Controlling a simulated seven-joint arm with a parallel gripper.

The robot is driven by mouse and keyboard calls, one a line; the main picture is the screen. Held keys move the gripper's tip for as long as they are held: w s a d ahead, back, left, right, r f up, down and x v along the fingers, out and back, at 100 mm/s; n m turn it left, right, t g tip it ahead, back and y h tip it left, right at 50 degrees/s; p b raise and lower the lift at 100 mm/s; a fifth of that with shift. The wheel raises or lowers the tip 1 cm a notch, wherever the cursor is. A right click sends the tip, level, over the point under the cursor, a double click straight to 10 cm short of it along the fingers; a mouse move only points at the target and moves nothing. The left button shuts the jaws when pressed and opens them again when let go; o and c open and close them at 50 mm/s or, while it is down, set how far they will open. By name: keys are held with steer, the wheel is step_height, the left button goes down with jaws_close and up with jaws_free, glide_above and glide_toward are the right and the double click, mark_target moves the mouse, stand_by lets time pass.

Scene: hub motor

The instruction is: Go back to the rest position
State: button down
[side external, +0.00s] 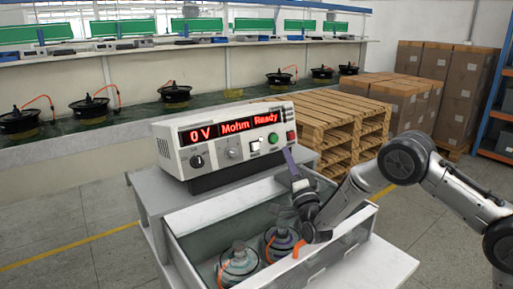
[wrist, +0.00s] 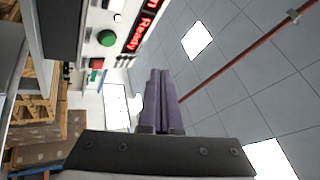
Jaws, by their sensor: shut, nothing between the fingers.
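My gripper (side external: 288,158) is raised in front of the right side of the tester (side external: 222,143), its purple fingers pointing up. In the wrist view the two fingers of my gripper (wrist: 162,78) lie side by side, shut and empty. The tester is a white box with red displays reading "0 V", "Mohm" and "Ready". Its green button (wrist: 107,38) and red button (wrist: 97,65) also show in the wrist view, to the left of the fingers. I cannot tell the exact gap between fingertips and panel.
Below my gripper is an open bin (side external: 176,232) holding two round parts, one (side external: 238,264) at the front and one (side external: 279,243) behind it. Wooden pallets (side external: 325,118) and cardboard boxes (side external: 455,85) stand behind on the right. Hub motors (side external: 175,93) line a conveyor at the back.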

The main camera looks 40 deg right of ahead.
steer(key=s+d+r+m+t+h, duration=0.1)
steer(key=s+r, duration=0.2)
steer(key=r, duration=0.6)
steer(key=s+d+r+m+h, duration=0.1)
steer(key=s+r, duration=0.1)
steer(key=r, duration=0.8)
steer(key=s+a+r+n+g+y, duration=0.2)
steer(key=s+r+n+y, duration=0.45)
steer(key=s, duration=0.25)
steer(key=s+a+f+n+g+y, duration=0.2)
steer(key=s+f+n+g, duration=1.1)
steer(key=s+f, duration=1.4)
steer(key=g+y, duration=0.1)
steer(key=g, duration=0.1)
steer(key=shift+n+g, duration=0.35)
steer(key=shift+g, duration=0.05)
